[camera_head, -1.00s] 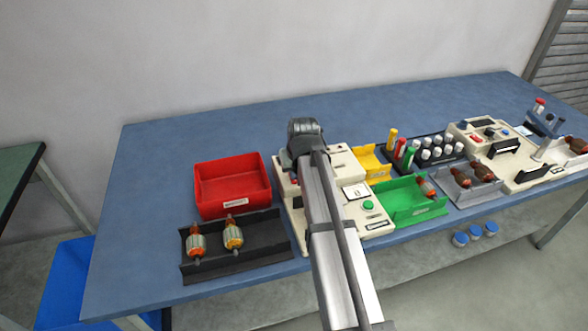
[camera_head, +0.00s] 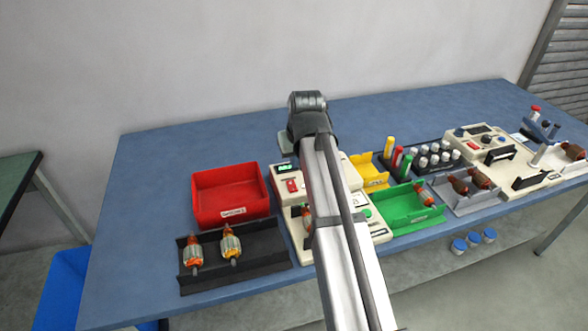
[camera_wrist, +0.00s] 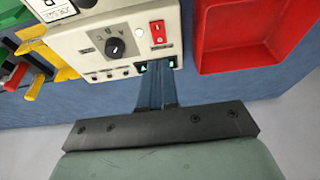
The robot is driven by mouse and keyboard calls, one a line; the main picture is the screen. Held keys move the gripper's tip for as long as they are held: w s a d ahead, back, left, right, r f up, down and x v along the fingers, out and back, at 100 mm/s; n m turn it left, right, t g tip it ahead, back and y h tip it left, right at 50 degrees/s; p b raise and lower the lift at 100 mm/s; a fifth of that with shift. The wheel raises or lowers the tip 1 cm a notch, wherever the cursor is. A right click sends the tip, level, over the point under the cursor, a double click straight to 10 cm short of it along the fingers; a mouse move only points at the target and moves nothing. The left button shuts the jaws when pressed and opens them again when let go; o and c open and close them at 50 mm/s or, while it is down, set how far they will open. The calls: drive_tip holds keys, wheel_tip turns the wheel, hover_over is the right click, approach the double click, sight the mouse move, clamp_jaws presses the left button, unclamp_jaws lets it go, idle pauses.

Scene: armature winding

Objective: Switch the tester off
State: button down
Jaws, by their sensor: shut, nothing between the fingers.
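The tester is a cream box (camera_head: 283,200) on the blue table, partly hidden behind my arm in the head view. Its red rocker switch (camera_head: 291,186) and green-lit display (camera_head: 285,168) show left of my arm. In the wrist view the tester (camera_wrist: 95,45) has the red switch (camera_wrist: 158,32) beside a dark knob (camera_wrist: 114,46). My gripper (camera_wrist: 156,68) is shut and empty, its fingertips over the display area near the switch. I cannot tell whether they touch the panel. Green light shows on both sides of the fingers. The head view hides the fingertips.
A red bin (camera_head: 230,190) and a black tray with two armatures (camera_head: 262,246) stand left of the tester. Yellow and green trays (camera_head: 400,205) stand right of it. A rack of bottles, a grey tray and another machine (camera_head: 482,140) are farther right. The table's back is clear.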

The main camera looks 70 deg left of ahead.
sight(291, 182)
drive_tip(key=shift+v, duration=1.65)
drive_tip(key=shift+w+a+r, duration=0.1)
drive_tip(key=shift+a+r, duration=0.1)
drive_tip(key=shift+a, duration=0.55)
drive_tip(key=x, duration=0.9)
drive_tip(key=d+x, duration=0.1)
drive_tip(key=x, duration=0.4)
drive_tip(key=shift+f, duration=0.15)
